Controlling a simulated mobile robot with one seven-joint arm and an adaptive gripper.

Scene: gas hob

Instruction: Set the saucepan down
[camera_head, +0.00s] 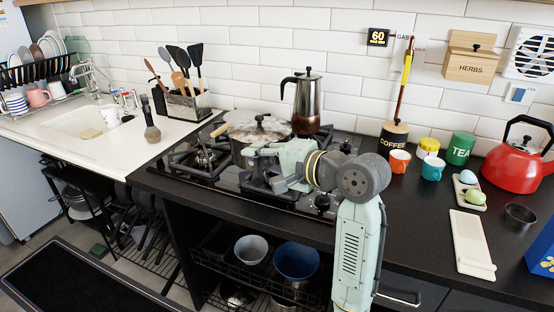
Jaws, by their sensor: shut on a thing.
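The saucepan (240,146) is a metal pan with a glass lid, a black lid knob and a light wooden handle at its left. It is level over the left-middle part of the gas hob (230,194). I cannot tell whether its base touches the grate. My gripper (258,160) is at the pan's near right side, shut on the saucepan. My own wrist hides the exact grip and part of the pan's lower side.
A moka pot (305,102) stands behind the saucepan on the hob. A free burner (204,158) shows at the left. A utensil holder (182,104) stands at the back left. Mugs, canisters and a red kettle (516,160) stand to the right.

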